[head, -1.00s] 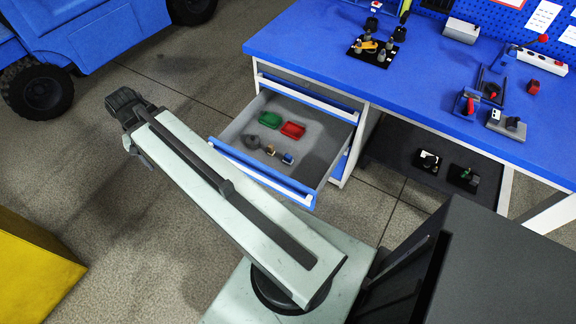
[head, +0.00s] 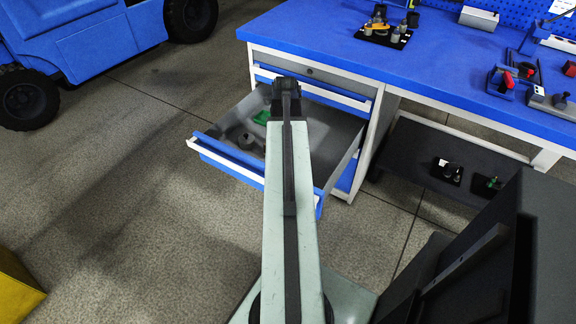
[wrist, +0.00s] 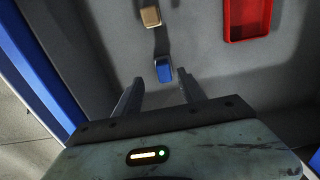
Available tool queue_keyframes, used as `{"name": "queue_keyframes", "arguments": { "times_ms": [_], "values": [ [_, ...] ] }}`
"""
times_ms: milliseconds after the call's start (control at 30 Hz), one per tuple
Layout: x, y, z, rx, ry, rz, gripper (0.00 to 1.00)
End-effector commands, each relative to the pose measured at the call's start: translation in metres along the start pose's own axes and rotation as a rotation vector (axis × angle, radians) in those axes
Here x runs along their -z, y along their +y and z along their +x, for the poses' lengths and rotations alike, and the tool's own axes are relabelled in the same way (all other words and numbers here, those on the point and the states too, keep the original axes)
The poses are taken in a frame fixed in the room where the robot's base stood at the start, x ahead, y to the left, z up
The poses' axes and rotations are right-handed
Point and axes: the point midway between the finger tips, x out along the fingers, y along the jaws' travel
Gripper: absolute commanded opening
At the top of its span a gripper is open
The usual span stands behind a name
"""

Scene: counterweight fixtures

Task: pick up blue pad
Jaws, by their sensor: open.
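The blue pad (wrist: 163,70) is a small blue block on the grey drawer floor in the wrist view, upper middle. My gripper (wrist: 159,88) is open, its two dark fingers pointing into the drawer. The pad lies just beyond the fingertips, roughly in line with the gap between them; whether it is between them in height I cannot tell. In the head view my arm covers the pad and the gripper fingers.
The open drawer (head: 203,151) has a blue front wall, close to the left in the wrist view. A tan block (wrist: 151,17) and a red tray (wrist: 247,18) lie beyond the pad. A green tray (head: 262,118) and a grey round part (head: 246,141) also sit in the drawer.

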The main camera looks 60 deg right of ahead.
Motion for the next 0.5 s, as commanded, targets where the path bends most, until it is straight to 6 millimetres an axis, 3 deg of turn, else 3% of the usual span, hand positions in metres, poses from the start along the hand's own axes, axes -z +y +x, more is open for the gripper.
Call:
{"name": "queue_keyframes", "arguments": {
  "times_ms": [167,500],
  "values": [
    [0.001,-0.001,0.008,0.0,0.0,-0.001,0.47],
    [0.005,-0.007,0.059,0.0,0.0,-0.002,0.47]
  ]
}}
